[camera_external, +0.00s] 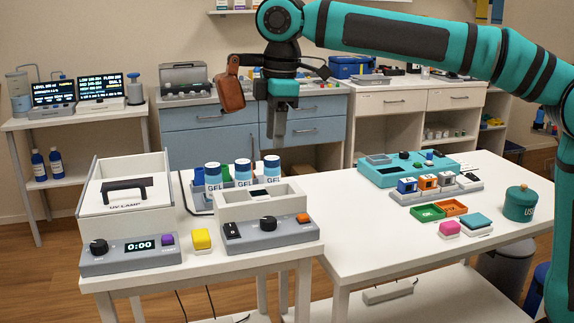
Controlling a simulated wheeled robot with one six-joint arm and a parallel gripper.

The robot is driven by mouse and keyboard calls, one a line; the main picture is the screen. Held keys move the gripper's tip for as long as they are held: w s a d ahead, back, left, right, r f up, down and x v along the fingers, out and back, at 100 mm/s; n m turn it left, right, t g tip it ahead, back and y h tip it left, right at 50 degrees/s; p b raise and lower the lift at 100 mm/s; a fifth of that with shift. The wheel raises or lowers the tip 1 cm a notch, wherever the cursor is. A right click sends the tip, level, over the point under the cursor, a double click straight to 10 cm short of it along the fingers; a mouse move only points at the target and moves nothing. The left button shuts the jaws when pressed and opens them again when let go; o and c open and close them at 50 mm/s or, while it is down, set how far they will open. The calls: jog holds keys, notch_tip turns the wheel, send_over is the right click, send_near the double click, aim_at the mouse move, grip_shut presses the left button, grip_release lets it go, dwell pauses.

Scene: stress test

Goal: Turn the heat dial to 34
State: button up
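A grey block unit (290,232) stands on the front left table, with a black dial (268,223) and an orange button on its front. A UV lamp unit (126,196) left of it also has a black dial (98,247), beside a display reading 0:00. The dial labels are too small to read, so I cannot tell which is the heat dial or its setting. My gripper (276,128) points down, well above and behind the block unit, apart from both dials. Its fingers look edge-on, so their opening is unclear.
Several GEL bottles (243,172) stand behind the block unit. A yellow block (201,239) sits between the units. A brown object (230,90) shows left of my gripper. The right table (365,235) holds a teal device (400,168), colored blocks and a green jar (520,204); its front is clear.

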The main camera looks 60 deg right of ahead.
aim_at(268, 219)
jog(key=shift+g, duration=0.4)
jog(key=f, duration=0.6)
jog(key=w+f, duration=0.1)
jog(key=f, duration=0.5)
jog(key=a+f, duration=0.1)
jog(key=f, duration=0.5)
jog(key=shift+w+a, duration=0.1)
jog(key=shift+w, duration=0.1)
jog(key=shift+c, duration=0.2)
jog(key=c, duration=0.7)
